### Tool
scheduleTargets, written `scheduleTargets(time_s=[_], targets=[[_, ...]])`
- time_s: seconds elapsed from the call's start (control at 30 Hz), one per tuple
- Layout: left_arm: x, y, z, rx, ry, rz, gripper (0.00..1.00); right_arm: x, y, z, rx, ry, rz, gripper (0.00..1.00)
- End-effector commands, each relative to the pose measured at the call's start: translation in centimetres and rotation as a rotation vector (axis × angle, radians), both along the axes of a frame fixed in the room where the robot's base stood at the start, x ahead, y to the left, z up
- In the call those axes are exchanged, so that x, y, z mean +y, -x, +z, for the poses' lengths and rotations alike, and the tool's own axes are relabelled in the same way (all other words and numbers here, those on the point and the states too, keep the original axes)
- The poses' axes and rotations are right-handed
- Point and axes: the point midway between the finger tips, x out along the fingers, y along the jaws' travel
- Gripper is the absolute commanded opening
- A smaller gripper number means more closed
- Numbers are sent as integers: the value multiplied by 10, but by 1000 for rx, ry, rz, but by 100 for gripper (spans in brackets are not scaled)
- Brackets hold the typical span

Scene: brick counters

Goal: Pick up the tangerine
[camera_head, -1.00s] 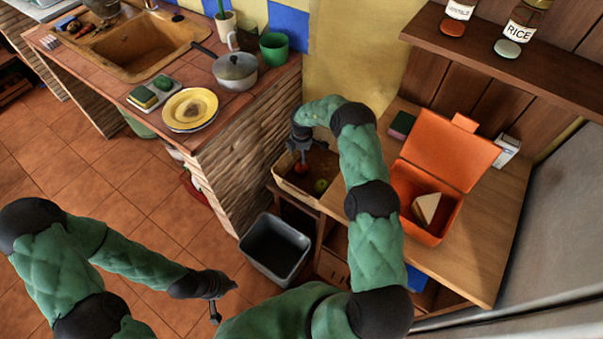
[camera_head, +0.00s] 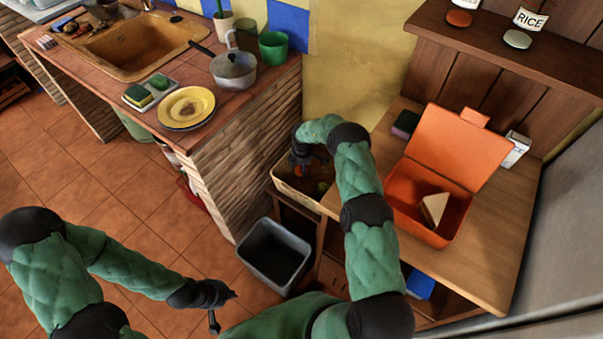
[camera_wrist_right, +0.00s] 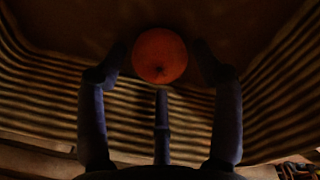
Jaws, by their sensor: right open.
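The tangerine (camera_wrist_right: 160,56) is a round orange fruit in the wicker basket (camera_head: 284,187). In the right wrist view it sits between the tips of my right gripper (camera_wrist_right: 160,75), with dark gaps beside it. My right gripper (camera_head: 302,160) reaches down into the basket and is open around the fruit. In the head view the tangerine is mostly hidden by the gripper. My left gripper (camera_head: 222,307) hangs low over the floor at the left, away from the basket; its finger opening is unclear.
The brick counter (camera_head: 240,165) stands left of the basket. A grey bin (camera_head: 274,256) is below it. On the wooden table (camera_head: 478,246) at the right stands an open orange lunchbox (camera_head: 405,220) with a sandwich (camera_head: 433,208). A wooden shelf (camera_head: 470,48) hangs above.

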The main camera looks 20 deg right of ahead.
Motion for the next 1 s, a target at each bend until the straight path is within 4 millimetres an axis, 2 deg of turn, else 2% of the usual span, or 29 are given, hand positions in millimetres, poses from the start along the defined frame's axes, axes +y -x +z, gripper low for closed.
scheduleTargets(time_s=[0.03, 0.1, 0.37, 0.4, 0.5, 0.57, 1.0], targets=[[0, 0, -8, 0, 0, 0, 0, 0, 0, -13, 2, 0, 0, 67], [0, 0, -12, 0, 0, 0, 0, 0, -1, -21, 1, 0, 0, 67], [0, 0, -11, 0, 0, 0, 0, -1, -2, -22, -1, 0, 0, 67], [0, 0, -11, 0, 0, 0, 0, -1, -2, -22, -1, 0, 0, 64], [0, 0, -11, 0, 0, 0, 0, 0, -2, -22, 0, 0, 0, 36], [0, 0, -11, 0, 0, 0, 0, 0, -2, -22, 0, 0, 0, 21], [0, 0, -8, 0, 0, 0, 0, 0, -2, -16, -1, 0, 0, 20]])
